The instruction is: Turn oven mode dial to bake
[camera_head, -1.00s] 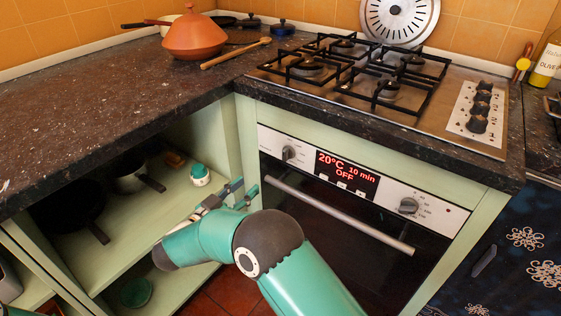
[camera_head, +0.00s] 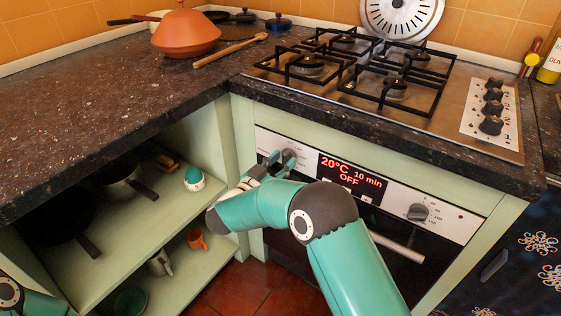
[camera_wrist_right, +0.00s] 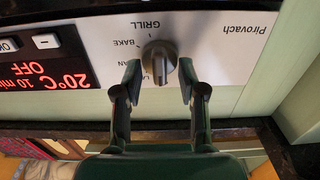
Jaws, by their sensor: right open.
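The oven mode dial (camera_head: 289,154) is a grey knob at the left of the white oven panel. In the right wrist view the dial (camera_wrist_right: 159,58) appears upside down, with GRILL, BAKE and other partly covered labels beside it. I cannot tell which label it points to. My right gripper (camera_head: 279,163) is at the dial. In the wrist view its two open fingers (camera_wrist_right: 160,84) stand on either side of the dial's lower part; I cannot tell whether they touch it. My left gripper is out of view; only part of that arm shows at the lower left.
The red oven display (camera_head: 350,176) reads 20°C, 10 min, OFF. A second dial (camera_head: 418,212) is to its right. The oven handle (camera_head: 398,246) runs below the panel, partly behind my arm. The dark countertop (camera_head: 365,118) overhangs the panel. Open shelves (camera_head: 150,238) with cookware are left.

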